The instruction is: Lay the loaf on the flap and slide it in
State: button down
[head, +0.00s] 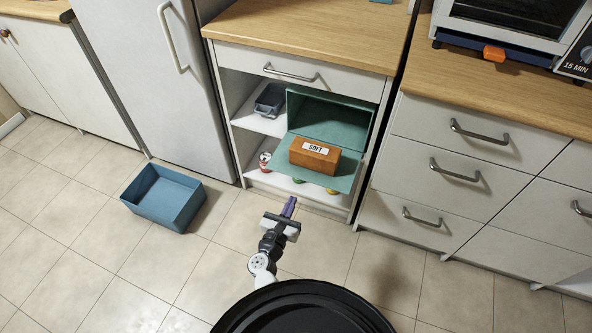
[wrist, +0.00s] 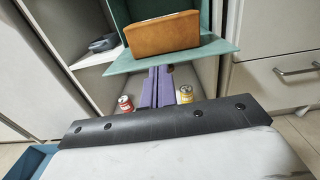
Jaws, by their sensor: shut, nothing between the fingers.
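The loaf (head: 314,158), a brown block with a white SOFT label, lies on the lowered teal flap (head: 346,176). The flap sticks out level in front of the open teal compartment (head: 345,117) in the cabinet. In the wrist view the loaf (wrist: 162,34) stands on the flap (wrist: 212,51), near its front edge. My gripper (head: 290,206) is low in front of the cabinet, below and short of the flap. Its purple fingers (wrist: 157,86) are together, with nothing between them. The compartment's floor behind the loaf is mostly hidden.
Cans stand on the shelf under the flap, including a red one (head: 265,161) and a yellow one (wrist: 185,94). A grey-blue dish (head: 270,100) sits on the upper left shelf. An empty blue bin (head: 163,196) stands on the floor at left. The tiles ahead are clear.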

aim_at(310, 165)
jog(key=x, duration=1.3)
jog(key=shift+w+d+f+p, duration=0.3)
jog(key=shift+w+f+p, duration=0.05)
jog(key=b+x, duration=0.1)
jog(key=x, duration=0.1)
jog(key=b+x, duration=0.1)
jog(key=shift+f+b, duration=0.25)
jog(key=shift+b, duration=0.05)
jog(key=shift+w+d+r, duration=0.15)
jog(key=shift+w, duration=0.05)
